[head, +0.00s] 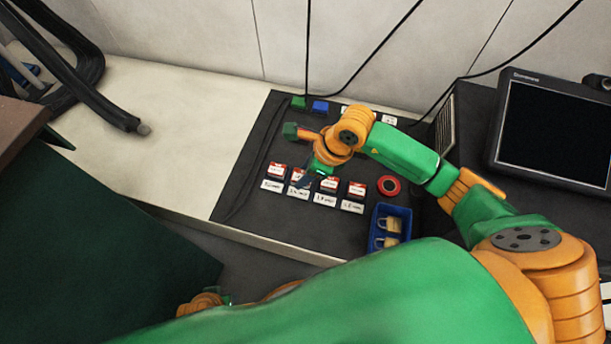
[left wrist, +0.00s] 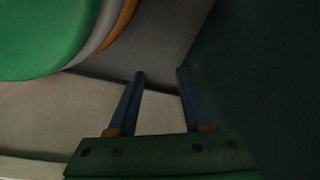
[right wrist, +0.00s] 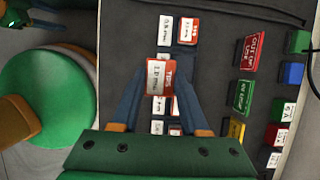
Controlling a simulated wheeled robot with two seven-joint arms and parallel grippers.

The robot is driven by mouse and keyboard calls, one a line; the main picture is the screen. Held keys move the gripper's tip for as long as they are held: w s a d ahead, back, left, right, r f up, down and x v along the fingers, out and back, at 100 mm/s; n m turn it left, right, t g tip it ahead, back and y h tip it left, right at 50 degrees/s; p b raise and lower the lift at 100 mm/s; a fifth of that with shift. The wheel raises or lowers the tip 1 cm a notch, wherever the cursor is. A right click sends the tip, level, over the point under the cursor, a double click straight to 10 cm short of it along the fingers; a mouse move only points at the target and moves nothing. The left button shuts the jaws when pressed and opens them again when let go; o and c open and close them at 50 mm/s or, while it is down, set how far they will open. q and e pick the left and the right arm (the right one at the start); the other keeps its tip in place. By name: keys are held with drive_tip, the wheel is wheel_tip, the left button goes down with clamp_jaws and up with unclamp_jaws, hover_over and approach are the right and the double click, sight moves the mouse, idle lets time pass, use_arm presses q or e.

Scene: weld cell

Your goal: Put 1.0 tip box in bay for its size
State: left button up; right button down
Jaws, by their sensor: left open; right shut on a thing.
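My right gripper (right wrist: 162,83) is shut on a red-and-white tip box (right wrist: 160,78), whose label appears to read 1.0 mm. It holds the box over the row of bays on the dark mat. Another red-and-white tip box (right wrist: 188,30) stands by a white size label (right wrist: 165,30); more labels and boxes are partly hidden below the held box. In the head view, tip boxes (head: 277,170) show behind white size labels (head: 325,199), and the right gripper (head: 312,178) is above them. My left gripper (left wrist: 160,73) is open and empty, away from the boxes.
A monitor (head: 555,130) is at the right. Red (right wrist: 250,50), green (right wrist: 243,97) and yellow tags stand beside the bays.

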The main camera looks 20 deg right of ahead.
drive_tip(key=w+f, duration=0.1)
drive_tip(key=w+d+f+b, duration=0.1)
drive_tip(key=f, duration=0.1)
drive_tip(key=w+f+b, duration=0.1)
drive_tip(key=w+f, duration=0.1)
drive_tip(key=shift+d+f, duration=0.15)
drive_tip(key=f+b, duration=0.1)
drive_tip(key=f, duration=0.1)
drive_tip(key=w+f+b, duration=0.1)
drive_tip(key=f, duration=0.1)
drive_tip(key=shift+d+b, duration=0.2)
drive_tip(key=shift+b, duration=0.15)
use_arm(q)
wheel_tip(320, 180, up, 12)
drive_tip(key=w+t, duration=0.1)
drive_tip(key=w, duration=0.1)
drive_tip(key=shift+d, duration=0.3)
drive_tip(key=shift+w, duration=0.1)
drive_tip(key=shift+w+d+t, duration=0.1)
drive_tip(key=shift+w+t, duration=0.2)
drive_tip(key=shift+w, duration=0.15)
use_arm(e)
drive_tip(key=shift+f, duration=0.1)
drive_tip(key=shift+c, duration=2.1)
unclamp_jaws()
use_arm(q)
drive_tip(key=shift+r, duration=0.1)
